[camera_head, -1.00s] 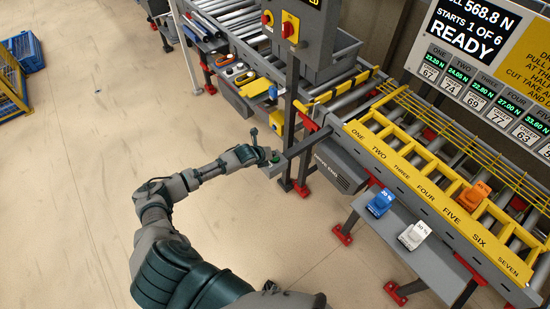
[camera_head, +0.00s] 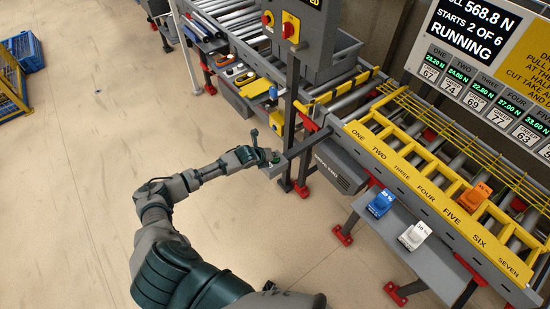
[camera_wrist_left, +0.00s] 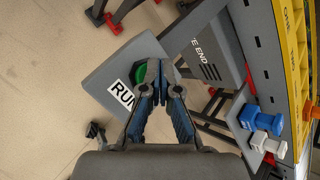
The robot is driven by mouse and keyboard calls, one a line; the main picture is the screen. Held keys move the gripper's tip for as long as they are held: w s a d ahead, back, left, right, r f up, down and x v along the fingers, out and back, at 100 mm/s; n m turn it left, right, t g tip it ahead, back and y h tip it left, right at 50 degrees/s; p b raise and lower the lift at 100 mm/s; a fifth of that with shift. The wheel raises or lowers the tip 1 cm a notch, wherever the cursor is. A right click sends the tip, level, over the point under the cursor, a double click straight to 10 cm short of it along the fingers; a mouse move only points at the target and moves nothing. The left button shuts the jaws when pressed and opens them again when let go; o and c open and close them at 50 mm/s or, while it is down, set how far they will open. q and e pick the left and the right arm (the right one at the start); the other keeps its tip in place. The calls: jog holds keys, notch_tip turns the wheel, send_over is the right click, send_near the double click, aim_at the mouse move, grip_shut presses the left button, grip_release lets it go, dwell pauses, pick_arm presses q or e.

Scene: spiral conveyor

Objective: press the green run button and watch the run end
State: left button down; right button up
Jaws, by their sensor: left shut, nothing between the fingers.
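The green run button (camera_wrist_left: 141,73) sits on a grey box beside a white label reading "RUN" (camera_wrist_left: 122,96) in the left wrist view. My left gripper (camera_wrist_left: 154,70) is shut and empty, with its fingertips over the button and hiding part of it. The head view shows the left gripper (camera_head: 267,157) at the button box, which stands out on an arm from the conveyor frame. The display board (camera_head: 472,30) reads "STARTS 2 OF 6" and "RUNNING". My right gripper is not in view.
A yellow frame (camera_head: 408,172) with lanes marked ONE to SEVEN lies over the rollers, with an orange block (camera_head: 474,196) on it. A blue block (camera_head: 381,203) and a white block (camera_head: 414,235) stand on the grey shelf below.

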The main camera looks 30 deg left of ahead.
pick_arm(q)
jog(key=shift+r+p, duration=0.6)
jog(key=shift+r, duration=0.1)
notch_tip(320, 180, up, 5)
jog(key=p, duration=0.4)
jog(key=shift+p, duration=0.35)
